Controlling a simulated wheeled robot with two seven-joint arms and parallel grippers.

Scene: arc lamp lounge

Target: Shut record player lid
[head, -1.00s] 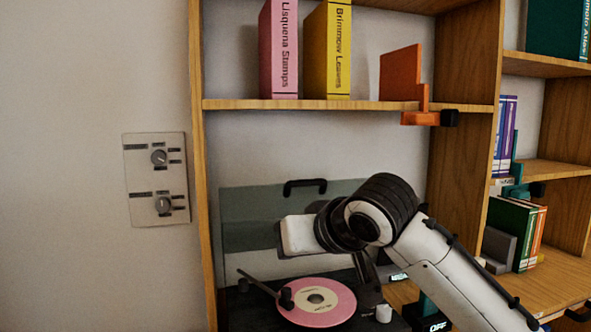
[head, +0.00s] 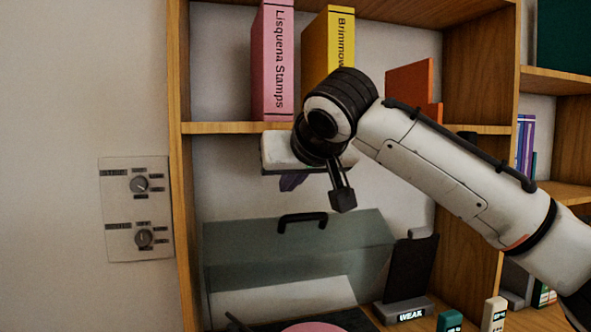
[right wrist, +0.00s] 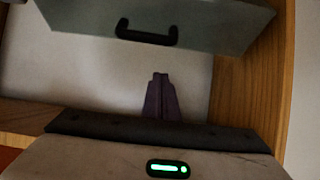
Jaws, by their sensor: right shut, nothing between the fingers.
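The record player's lid (head: 250,257) is a grey-green translucent panel, raised open, with a black handle (head: 315,216) on its top edge. My right gripper (head: 290,184) is shut and empty, above the lid's top edge in the head view, under the shelf board. In the right wrist view its purple fingers (right wrist: 160,82) show apart from the handle (right wrist: 147,37) and lid (right wrist: 210,22). My left gripper is out of view.
A shelf board (head: 225,128) with pink (head: 272,70) and yellow (head: 328,40) binders is close above my right wrist. A dark stand marked WEAK (head: 408,270) is right of the lid. A wooden upright (head: 180,230) is at left, beside a wall panel (head: 138,208).

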